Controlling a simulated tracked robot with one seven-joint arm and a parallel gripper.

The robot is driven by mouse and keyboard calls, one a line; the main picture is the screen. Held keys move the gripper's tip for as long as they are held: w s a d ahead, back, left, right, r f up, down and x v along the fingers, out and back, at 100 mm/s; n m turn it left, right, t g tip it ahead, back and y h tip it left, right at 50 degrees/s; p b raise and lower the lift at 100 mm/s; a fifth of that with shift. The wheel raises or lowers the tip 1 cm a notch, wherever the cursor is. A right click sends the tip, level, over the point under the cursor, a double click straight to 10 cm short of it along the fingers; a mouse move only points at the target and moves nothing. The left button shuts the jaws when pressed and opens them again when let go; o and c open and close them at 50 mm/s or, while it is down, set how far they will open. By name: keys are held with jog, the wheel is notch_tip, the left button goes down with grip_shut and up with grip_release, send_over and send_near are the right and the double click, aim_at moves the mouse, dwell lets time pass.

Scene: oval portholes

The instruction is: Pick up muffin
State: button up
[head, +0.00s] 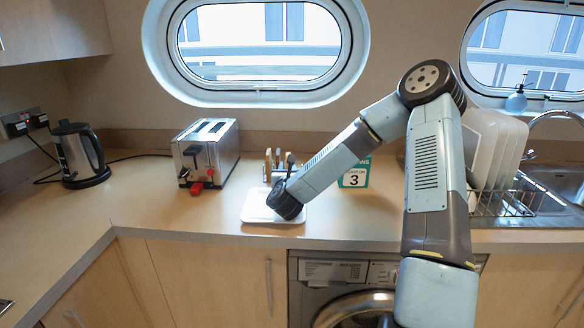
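I cannot make out a muffin in the head view. My arm reaches in from the right, and its dark wrist end (285,201) is over a white rectangular tray (259,208) on the counter. The wrist covers the tray's right part, and anything behind it is hidden. The visible part of the tray looks bare.
A steel toaster (206,153) with a red item at its front stands left of the tray. A kettle (79,156) stands far left, a dish rack (505,203) and sink right. The left counter is clear.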

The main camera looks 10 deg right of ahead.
jog(key=shift+x, duration=1.3)
jog(key=shift+c, duration=0.2)
grip_shut()
